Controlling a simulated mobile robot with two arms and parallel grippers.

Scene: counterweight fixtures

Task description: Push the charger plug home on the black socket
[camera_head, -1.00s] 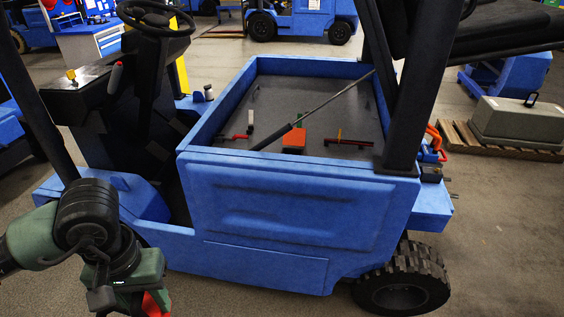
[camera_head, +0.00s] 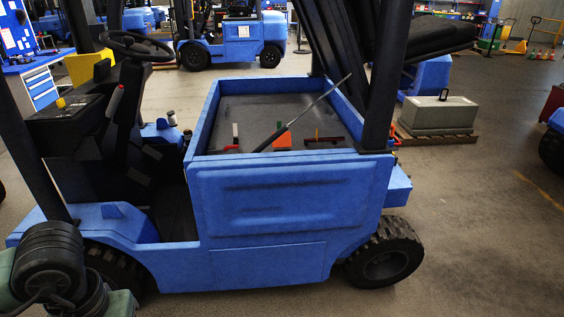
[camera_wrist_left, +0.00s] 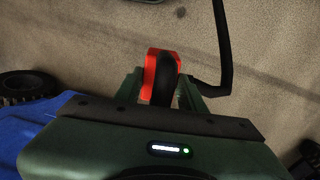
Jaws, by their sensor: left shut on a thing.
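My left gripper (camera_wrist_left: 163,84) is shut on a red and black piece (camera_wrist_left: 151,72), which looks like the charger plug, in the left wrist view. A black cable (camera_wrist_left: 224,45) hangs beside it on the right; I cannot tell where it ends. In the head view only my left wrist shows, at the bottom left, and the held piece is out of the picture. I cannot make out the black socket clearly. A small red and dark patch (camera_head: 396,141) shows at the truck's rear right corner, mostly hidden by the mast post. My right gripper is not in view.
The blue truck (camera_head: 290,212) fills the middle, with its open bay holding a long rod (camera_head: 330,100), an orange block (camera_head: 283,138) and small tools. A grey weight (camera_head: 439,115) sits on a pallet at the right. The floor (camera_head: 480,230) at the right is clear.

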